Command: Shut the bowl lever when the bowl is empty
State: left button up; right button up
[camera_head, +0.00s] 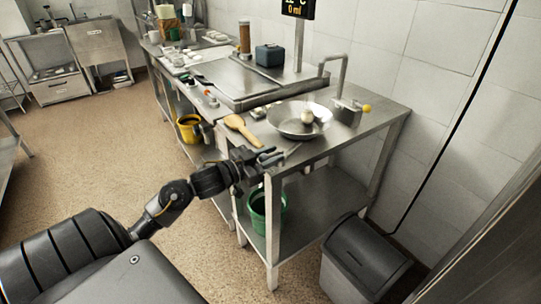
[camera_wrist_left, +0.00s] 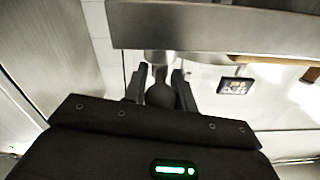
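A wide, shallow metal bowl (camera_head: 287,128) sits near the right end of the steel counter. A pale round object (camera_head: 307,117) shows inside it; I cannot tell what it is. Behind the bowl stands a metal tap (camera_head: 345,75) with a box-like base and a lever ending in a yellow knob (camera_head: 367,108). My right gripper is not in view.
A wooden paddle (camera_head: 240,129) lies on the counter (camera_head: 318,148) left of the bowl. A display (camera_head: 298,8) reading 0 ml hangs above. A lidded grey bin (camera_head: 365,262) stands below right, a green bucket (camera_head: 266,210) under the counter. The floor at left is clear.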

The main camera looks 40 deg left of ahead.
pick_arm(q)
jog(key=shift+c, duration=1.2)
